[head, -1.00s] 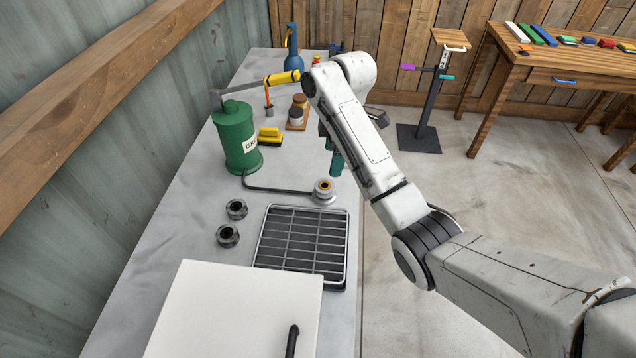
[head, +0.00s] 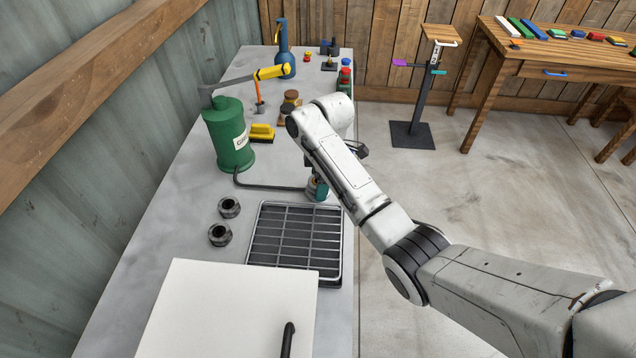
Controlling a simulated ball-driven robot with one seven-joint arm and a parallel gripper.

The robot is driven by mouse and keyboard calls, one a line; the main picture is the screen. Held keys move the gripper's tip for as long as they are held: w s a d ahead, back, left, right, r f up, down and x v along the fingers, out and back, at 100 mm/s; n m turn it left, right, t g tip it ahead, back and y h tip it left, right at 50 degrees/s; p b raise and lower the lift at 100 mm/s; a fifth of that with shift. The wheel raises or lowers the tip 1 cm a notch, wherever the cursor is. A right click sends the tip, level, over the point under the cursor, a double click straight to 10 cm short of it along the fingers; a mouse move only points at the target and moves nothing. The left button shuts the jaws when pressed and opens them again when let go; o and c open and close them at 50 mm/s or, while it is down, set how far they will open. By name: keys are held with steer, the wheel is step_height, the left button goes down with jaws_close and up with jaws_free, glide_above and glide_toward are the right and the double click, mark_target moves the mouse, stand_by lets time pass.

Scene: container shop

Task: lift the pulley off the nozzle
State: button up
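The green grease pump (head: 226,140) stands on the grey bench, and a dark hose (head: 270,187) runs from its base to the right. At the hose's end is the pulley (head: 311,186), a small grey ring, mostly hidden now; the nozzle itself is hidden. My gripper (head: 318,190) is low at the pulley, with a teal fingertip over its right side. The arm covers much of the gripper, so I cannot tell whether the fingers are closed on the pulley or only beside it.
Two dark ring-shaped parts (head: 229,207) lie left of a metal grid tray (head: 293,242). A white panel (head: 230,315) with a black handle is in front.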

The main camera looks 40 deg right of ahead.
steer(key=c, duration=1.1)
steer(key=shift+c, duration=0.4)
steer(key=shift+r, duration=0.1)
